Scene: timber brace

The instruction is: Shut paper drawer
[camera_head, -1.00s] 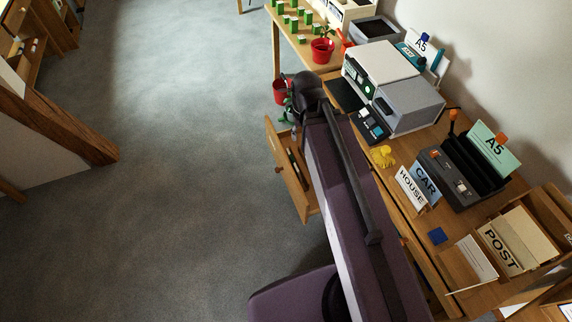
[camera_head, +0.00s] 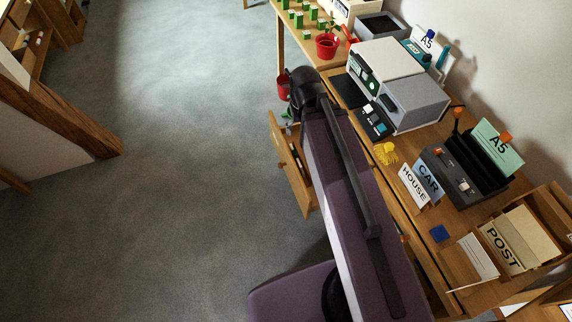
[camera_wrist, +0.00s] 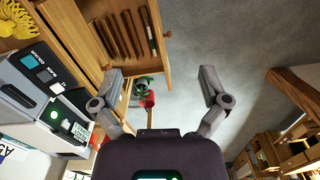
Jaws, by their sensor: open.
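The wooden paper drawer (camera_head: 293,176) stands pulled out from the desk, left of my arm in the head view. Its front panel carries a small round knob (camera_head: 282,165). In the wrist view the open drawer (camera_wrist: 108,42) is at the top, with dark slats inside, and its front panel (camera_wrist: 155,48) faces right. My gripper (camera_wrist: 160,88) is open and empty. Its left finger is close to the drawer's near end in the picture; I cannot tell whether they touch. The right finger is over open floor. In the head view my own arm hides the fingers and part of the drawer.
The wooden desk (camera_head: 424,222) holds a grey-white printer (camera_head: 410,100), a yellow figure (camera_head: 385,153), signs and a POST box (camera_head: 510,245). A red pot (camera_wrist: 149,100) with a plant shows between my fingers, farther off. The grey floor (camera_head: 170,200) to the left is clear.

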